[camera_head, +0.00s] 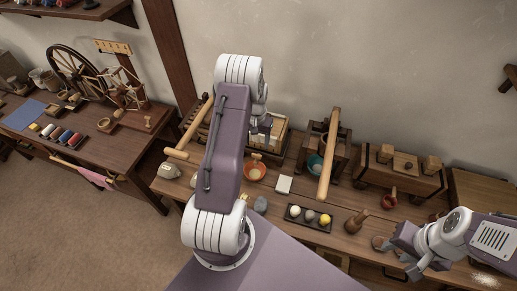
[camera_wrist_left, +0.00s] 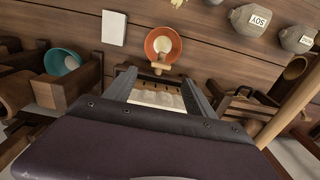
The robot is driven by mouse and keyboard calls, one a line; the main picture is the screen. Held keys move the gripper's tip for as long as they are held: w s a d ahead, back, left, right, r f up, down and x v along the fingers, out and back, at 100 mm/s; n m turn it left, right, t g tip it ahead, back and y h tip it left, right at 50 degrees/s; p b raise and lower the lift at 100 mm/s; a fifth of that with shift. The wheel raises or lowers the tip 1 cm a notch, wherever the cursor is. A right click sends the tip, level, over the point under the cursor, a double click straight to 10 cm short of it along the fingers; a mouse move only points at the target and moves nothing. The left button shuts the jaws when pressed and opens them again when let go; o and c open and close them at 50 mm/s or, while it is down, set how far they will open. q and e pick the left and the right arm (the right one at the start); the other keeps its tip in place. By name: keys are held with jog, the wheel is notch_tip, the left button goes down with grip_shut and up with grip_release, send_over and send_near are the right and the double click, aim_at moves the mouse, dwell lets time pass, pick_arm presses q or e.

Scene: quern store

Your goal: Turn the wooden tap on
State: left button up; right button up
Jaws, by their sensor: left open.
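In the left wrist view, a small wooden tap (camera_wrist_left: 160,67) sticks out of the front of a wooden box with a pale top (camera_wrist_left: 156,97). An orange bowl (camera_wrist_left: 163,42) with pale contents stands just beyond the tap. My left gripper (camera_wrist_left: 160,86) is open and empty, its two fingers apart on either side of the box and tap, not closed on them. In the head view the left gripper (camera_head: 262,127) hangs over the box (camera_head: 272,143), and the bowl (camera_head: 255,172) lies in front. My right gripper (camera_head: 402,252) is open and empty at the lower right.
A wooden press with a long handle (camera_head: 328,160) and teal bowl stands right of the box. A white block (camera_head: 284,185), a dark tray (camera_head: 308,218) with several balls and labelled sacks (camera_head: 169,170) lie nearby. Another long wooden handle (camera_head: 195,125) rises at left.

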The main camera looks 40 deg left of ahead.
aim_at(257, 155)
pick_arm(q)
jog(key=f, duration=0.2)
jog(key=f+p, duration=0.1)
jog(key=f, duration=0.1)
jog(key=w+a+f, duration=0.1)
jog(key=f, duration=0.1)
jog(key=shift+f, duration=0.4)
notch_tip(257, 155, down, 2)
jog(key=shift+s+d+f+p, duration=0.1)
jog(key=shift+s+d+p, duration=0.05)
jog(key=shift+p, duration=0.25)
jog(key=shift+s+d+f, duration=0.1)
jog(key=shift+d+f, duration=0.05)
jog(key=shift+f, duration=0.35)
jog(key=c, duration=1.4)
pick_arm(e)
jog(key=shift+w+a+r, duration=0.5)
jog(key=shift+r, duration=0.25)
